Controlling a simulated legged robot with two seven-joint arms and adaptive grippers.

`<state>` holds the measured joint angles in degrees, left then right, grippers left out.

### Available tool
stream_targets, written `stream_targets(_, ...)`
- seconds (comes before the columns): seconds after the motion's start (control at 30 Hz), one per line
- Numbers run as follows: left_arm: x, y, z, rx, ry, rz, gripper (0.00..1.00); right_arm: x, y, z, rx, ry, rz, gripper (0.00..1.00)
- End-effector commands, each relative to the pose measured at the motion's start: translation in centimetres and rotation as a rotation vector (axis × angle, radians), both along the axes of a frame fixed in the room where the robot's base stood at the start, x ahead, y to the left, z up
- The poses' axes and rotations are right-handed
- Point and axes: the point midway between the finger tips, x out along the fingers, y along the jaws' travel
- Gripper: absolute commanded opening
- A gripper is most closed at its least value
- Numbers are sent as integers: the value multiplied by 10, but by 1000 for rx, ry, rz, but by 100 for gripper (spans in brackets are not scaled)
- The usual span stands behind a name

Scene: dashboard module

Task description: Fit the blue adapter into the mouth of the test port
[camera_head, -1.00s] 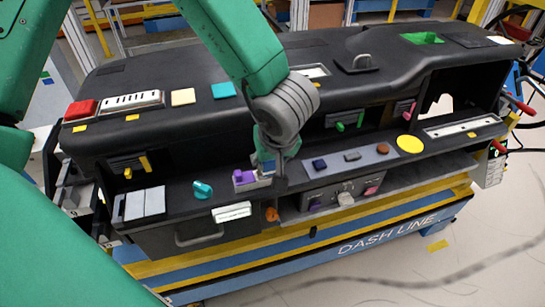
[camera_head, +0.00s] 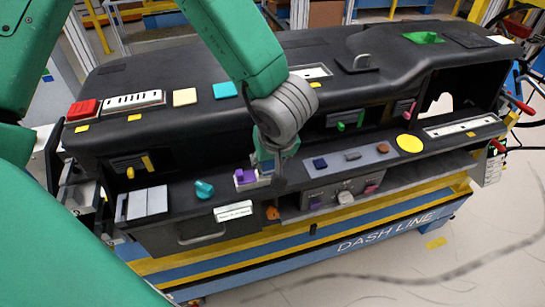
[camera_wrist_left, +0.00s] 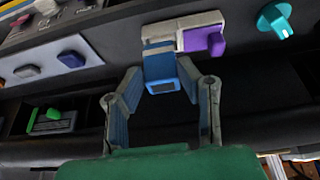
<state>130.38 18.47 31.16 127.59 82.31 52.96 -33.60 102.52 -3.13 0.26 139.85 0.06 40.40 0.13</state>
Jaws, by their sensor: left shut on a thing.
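The blue adapter (camera_wrist_left: 161,66) is between the fingertips of my left gripper (camera_wrist_left: 158,86) in the left wrist view, and the gripper is shut on it. In the head view my left gripper (camera_head: 273,165) is low over the front ledge and mostly covers the adapter. A light grey block (camera_wrist_left: 184,26), apparently the test port, lies just beyond the adapter. A purple piece (camera_wrist_left: 204,40) sits at the block's right side in the wrist view. The adapter overlaps the block's left part; whether it is inside the mouth I cannot tell. My right gripper is not in view.
A teal knob (camera_head: 204,189) stands left of the block on the ledge. A grey strip with several small coloured pieces (camera_head: 352,157) lies to the right. The black dashboard (camera_head: 180,75) overhangs behind. A white label (camera_head: 233,211) is on the ledge's front edge.

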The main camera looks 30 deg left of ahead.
Motion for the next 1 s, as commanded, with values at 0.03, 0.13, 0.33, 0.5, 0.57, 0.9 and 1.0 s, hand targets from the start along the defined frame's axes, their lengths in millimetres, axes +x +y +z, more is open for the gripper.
stream_targets(0.03, 0, 0, 0, 0, 0, 0, 0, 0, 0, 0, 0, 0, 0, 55)
stream_targets(0.13, 0, 0, 0, 0, 0, 0, 0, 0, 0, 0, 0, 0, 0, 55)
stream_targets(0.33, 0, 0, 0, 0, 0, -1, 0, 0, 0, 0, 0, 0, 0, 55)
stream_targets(0.5, 0, 0, 1, 0, 0, -1, 0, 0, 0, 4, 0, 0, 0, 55)
stream_targets(0.57, 0, 0, 1, 1, 1, -2, 0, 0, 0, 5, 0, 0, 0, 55)
stream_targets(0.9, 0, 1, 0, 0, 0, -1, 0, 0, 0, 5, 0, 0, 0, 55)
stream_targets(1.0, 0, 1, -2, 0, 0, -1, 0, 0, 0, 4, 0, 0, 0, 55)
